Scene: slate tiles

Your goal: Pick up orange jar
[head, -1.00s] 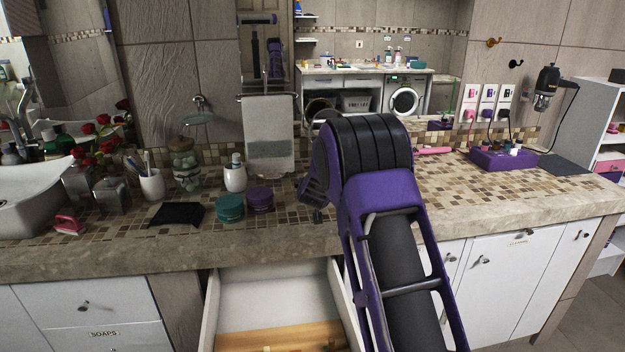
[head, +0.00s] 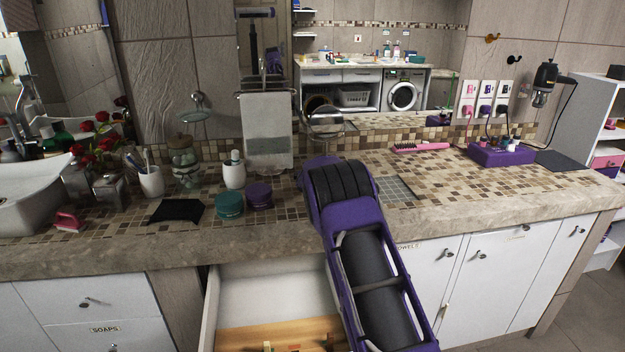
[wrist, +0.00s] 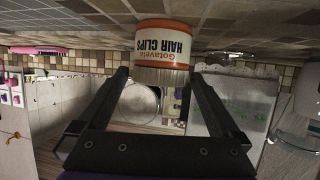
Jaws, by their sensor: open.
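The orange jar (wrist: 163,44) shows in the wrist view at the top middle, with a white and orange label that reads "Hair Clips" upside down. It appears upside down in this view, against the tiled counter top. My gripper (wrist: 160,74) is open, its two dark fingers spread to either side of the jar's lower part in the picture. No contact with the jar is visible, and I cannot tell how far between the fingers it is. In the head view my own arm hides the jar and the gripper.
A teal jar (head: 229,205) and a purple jar (head: 259,196) stand on the counter left of my arm. A round mirror (head: 325,122) stands behind it. An open drawer (head: 270,290) is below. A purple box (head: 500,154) sits at the right.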

